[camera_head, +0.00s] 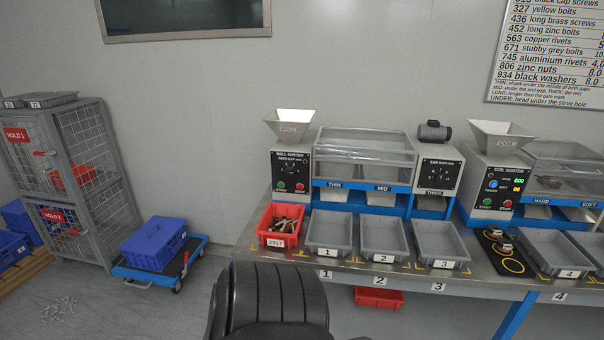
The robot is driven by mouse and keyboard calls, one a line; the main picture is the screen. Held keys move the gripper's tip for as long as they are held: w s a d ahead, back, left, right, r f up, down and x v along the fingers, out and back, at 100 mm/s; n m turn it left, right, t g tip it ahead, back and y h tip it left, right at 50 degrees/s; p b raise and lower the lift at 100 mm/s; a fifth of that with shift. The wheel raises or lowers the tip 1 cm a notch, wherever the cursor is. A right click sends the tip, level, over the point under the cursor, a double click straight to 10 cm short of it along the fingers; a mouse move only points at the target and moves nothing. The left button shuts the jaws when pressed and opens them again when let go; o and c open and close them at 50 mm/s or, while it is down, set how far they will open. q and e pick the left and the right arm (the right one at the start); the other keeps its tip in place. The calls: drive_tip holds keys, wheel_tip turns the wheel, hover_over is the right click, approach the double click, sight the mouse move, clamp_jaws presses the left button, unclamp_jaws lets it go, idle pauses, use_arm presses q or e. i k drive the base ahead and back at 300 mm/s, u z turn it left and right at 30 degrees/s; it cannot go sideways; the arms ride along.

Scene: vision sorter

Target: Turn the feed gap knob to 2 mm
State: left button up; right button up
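The roll sorter (292,150) stands on the left part of the bench, with a black front panel under a white hopper (289,124). A small dark round feed gap knob (291,169) sits in the middle of this panel, under the label and above a green and a red button. The numbers around it and its pointer are too small to read. A similar end gap knob (438,173) is on the separate panel at the right end of the same machine. Neither of my grippers is in view.
A red bin marked 2317 (268,241) and grey trays 1 (328,252), 2 (384,256) and 3 (442,264) stand along the bench front below the machine. The coil sorter (490,186) is at right. A blue cart (160,268) stands left on the floor.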

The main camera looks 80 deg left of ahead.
sight(289, 171)
drive_tip(key=u, duration=0.45)
drive_tip(key=i, duration=0.85)
drive_tip(key=u, duration=1.2)
drive_tip(key=i, duration=0.55)
drive_tip(key=u, duration=0.55)
